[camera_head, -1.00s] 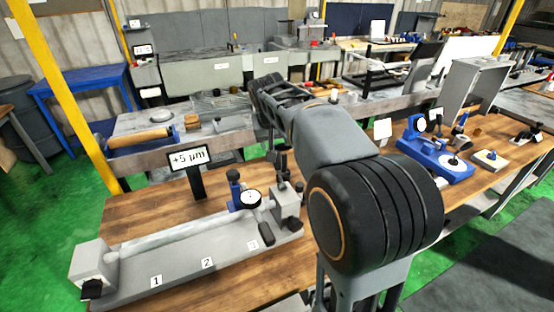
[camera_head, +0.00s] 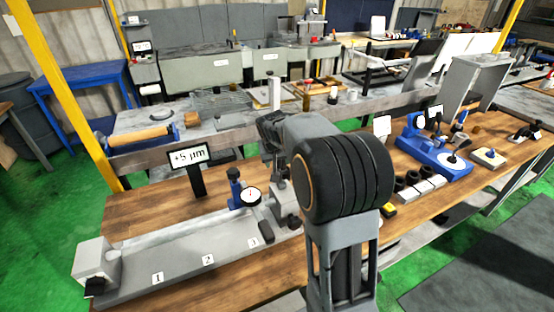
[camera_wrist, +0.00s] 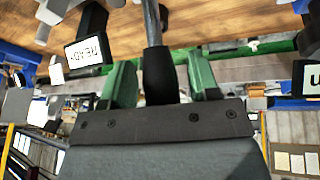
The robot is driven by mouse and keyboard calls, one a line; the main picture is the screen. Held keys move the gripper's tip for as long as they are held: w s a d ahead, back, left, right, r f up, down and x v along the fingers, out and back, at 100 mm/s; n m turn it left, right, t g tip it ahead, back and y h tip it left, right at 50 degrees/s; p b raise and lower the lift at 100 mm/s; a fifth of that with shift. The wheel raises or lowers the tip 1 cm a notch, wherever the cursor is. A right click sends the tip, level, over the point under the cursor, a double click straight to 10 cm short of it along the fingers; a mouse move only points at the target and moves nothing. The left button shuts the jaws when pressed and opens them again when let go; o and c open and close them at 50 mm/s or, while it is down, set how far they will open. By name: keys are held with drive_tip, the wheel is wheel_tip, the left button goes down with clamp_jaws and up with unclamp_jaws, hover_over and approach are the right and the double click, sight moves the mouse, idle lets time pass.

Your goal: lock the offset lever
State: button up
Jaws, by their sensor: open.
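My gripper (camera_wrist: 160,85) is open in the wrist view, its two green fingers spread. A lever with a black grip (camera_wrist: 160,75) and a thin grey rod stands between the fingers; I cannot tell if either finger touches it. It looks like the offset lever, but no label shows. In the head view my arm covers most of that spot, and only part of my gripper's end shows near the right end of the grey fixture (camera_head: 180,272). The fixture carries a dial gauge (camera_head: 250,197), a black-handled part (camera_head: 265,232) and marks 1, 2 and 3.
A "+5 µm" display (camera_head: 188,157) stands behind the fixture. Blue gauge stand (camera_head: 437,150) and small white blocks (camera_head: 422,188) are at right on the wooden bench. A grey machine bed lies behind.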

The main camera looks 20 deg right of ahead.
drive_tip(key=shift+c, duration=0.2)
clamp_jaws()
idle(0.3)
